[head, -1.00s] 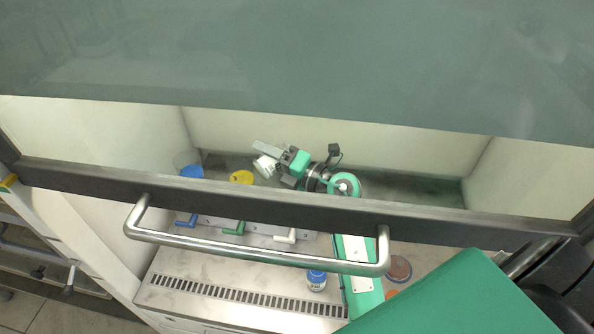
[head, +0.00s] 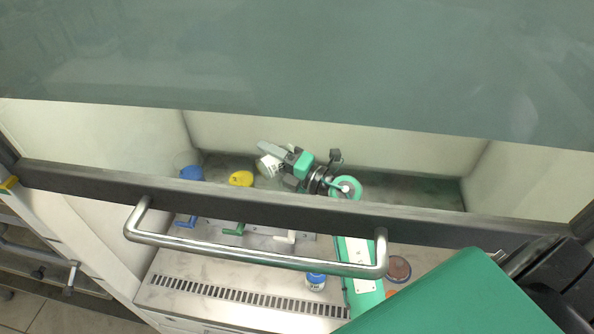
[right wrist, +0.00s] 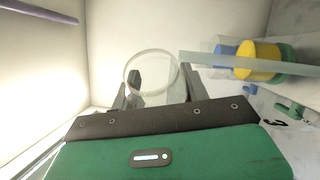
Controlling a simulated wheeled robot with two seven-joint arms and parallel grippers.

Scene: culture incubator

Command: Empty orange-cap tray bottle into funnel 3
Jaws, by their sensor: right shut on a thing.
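My right gripper (head: 272,158) reaches into the cabinet and is shut on a clear bottle with a white label (head: 269,166), held tilted near the back. In the right wrist view the round clear end of the bottle (right wrist: 152,72) shows between the fingers. Its contents cannot be made out. To its left stand a container with yellow (head: 241,178) and one with blue (head: 191,172); both also show at the right of the wrist view, near a printed 3 (right wrist: 281,122). Funnel 3 is not clearly distinguishable. An orange piece (head: 391,293) lies partly hidden beside my right arm. My left gripper is not in view.
The sash frame and its metal handle (head: 250,259) cross in front. Blue (head: 186,221), green (head: 234,228) and white (head: 285,237) valve handles sit below the frame. A blue-capped bottle (head: 316,282) and a reddish-brown dish (head: 398,268) stand near the front.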

